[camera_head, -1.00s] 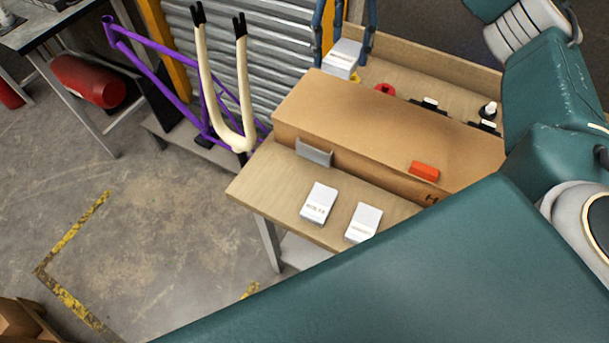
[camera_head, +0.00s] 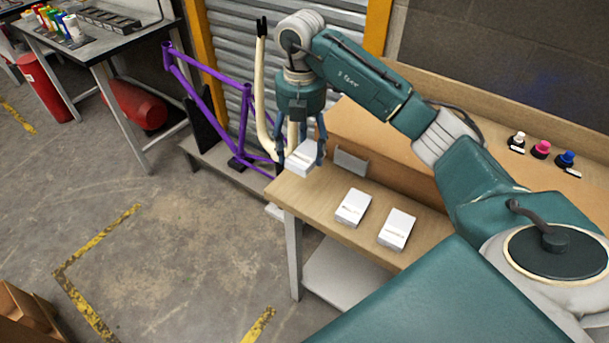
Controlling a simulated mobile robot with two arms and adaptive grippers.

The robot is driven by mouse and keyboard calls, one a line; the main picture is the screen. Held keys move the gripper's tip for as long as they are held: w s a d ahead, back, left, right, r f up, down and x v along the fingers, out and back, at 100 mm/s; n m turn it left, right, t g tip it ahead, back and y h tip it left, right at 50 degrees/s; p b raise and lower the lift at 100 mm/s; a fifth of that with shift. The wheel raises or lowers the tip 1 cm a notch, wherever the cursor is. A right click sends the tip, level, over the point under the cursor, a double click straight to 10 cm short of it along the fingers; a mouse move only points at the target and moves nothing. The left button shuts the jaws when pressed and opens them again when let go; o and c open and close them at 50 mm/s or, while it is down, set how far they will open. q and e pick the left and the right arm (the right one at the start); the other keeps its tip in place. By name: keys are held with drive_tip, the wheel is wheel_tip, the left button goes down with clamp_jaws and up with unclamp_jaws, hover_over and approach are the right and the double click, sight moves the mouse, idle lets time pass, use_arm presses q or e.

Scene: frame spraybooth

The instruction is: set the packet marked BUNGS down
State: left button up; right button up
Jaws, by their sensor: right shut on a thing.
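My right gripper (camera_head: 303,150) is shut on a white packet (camera_head: 300,160) with a small label that is too small to read here. It holds the packet at the far left end of the wooden bench (camera_head: 318,205), fingers pointing down. I cannot tell whether the packet touches the bench top. Two more white packets lie flat on the bench to the right, a nearer-left one (camera_head: 353,207) and one further right (camera_head: 396,230); their labels are not legible. My left gripper is not in view.
A purple frame (camera_head: 215,92) and a cream fork (camera_head: 263,100) stand behind the bench's left end. Bench top between held packet and left packet is clear.

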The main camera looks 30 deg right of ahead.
hover_over(302, 186)
wheel_tip(302, 186, down, 5)
drive_tip(key=shift+f+p, duration=0.2)
drive_tip(key=shift+p, duration=0.2)
drive_tip(key=shift+f, duration=0.35)
wheel_tip(302, 186, down, 3)
drive_tip(key=shift+r+p, duration=0.15)
drive_tip(key=shift+p, duration=0.2)
drive_tip(key=shift+f, duration=0.4)
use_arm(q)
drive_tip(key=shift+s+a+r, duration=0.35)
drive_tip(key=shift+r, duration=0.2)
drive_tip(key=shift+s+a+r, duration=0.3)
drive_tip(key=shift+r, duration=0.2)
use_arm(e)
drive_tip(key=shift+f, duration=0.15)
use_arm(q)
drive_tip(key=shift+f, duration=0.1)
use_arm(e)
drive_tip(key=shift+f, duration=0.2)
drive_tip(key=o, duration=1.2)
drive_tip(key=shift+c, duration=0.2)
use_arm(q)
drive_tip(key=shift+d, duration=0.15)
use_arm(e)
drive_tip(key=shift+r, duration=0.1)
